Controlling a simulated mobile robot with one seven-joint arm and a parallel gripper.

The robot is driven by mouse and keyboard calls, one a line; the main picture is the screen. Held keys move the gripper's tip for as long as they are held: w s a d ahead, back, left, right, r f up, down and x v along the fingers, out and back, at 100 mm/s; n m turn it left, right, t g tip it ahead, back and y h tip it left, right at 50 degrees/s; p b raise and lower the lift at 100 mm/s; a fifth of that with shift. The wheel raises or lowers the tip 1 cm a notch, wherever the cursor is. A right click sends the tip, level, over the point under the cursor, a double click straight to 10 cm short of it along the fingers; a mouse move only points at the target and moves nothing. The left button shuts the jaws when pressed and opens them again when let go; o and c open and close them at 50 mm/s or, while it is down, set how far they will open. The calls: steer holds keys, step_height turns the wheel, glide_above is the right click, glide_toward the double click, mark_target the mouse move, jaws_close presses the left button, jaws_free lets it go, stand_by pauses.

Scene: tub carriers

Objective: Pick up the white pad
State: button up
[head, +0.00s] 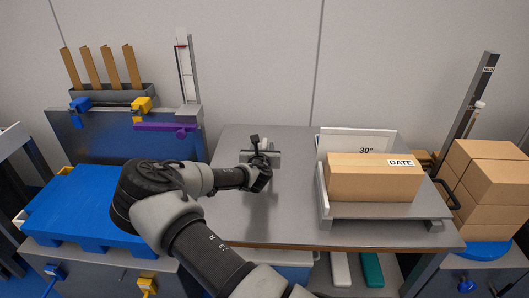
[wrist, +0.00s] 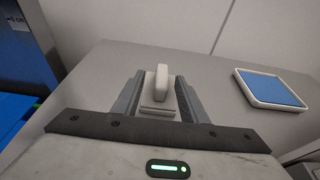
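The white pad (wrist: 161,82) shows in the wrist view as a pale block with a narrow upright part on a wider base. It is between the two fingers of my gripper (wrist: 160,92). The fingers stand apart, with a gap on each side of the upright part; whether they touch the base is hard to tell. In the head view my gripper (head: 261,160) is low over the back left of the grey table (head: 290,215). There my wrist and fingers largely hide the pad.
A blue square with a white rim (wrist: 270,89) lies right of the fingers in the wrist view. A cardboard box (head: 372,180) sits on a grey tray (head: 385,211) at right. A blue platform (head: 75,205) is at left. The table's front middle is clear.

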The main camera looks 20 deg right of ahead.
mark_target(264, 145)
steer(key=b+x, duration=0.1)
steer(key=x, duration=0.3)
steer(key=shift+w+d+f, duration=0.25)
jaws_close()
steer(key=shift+r, duration=0.1)
step_height(264, 145, up, 10)
steer(key=shift+f+p, duration=0.1)
steer(key=shift+p, duration=1.15)
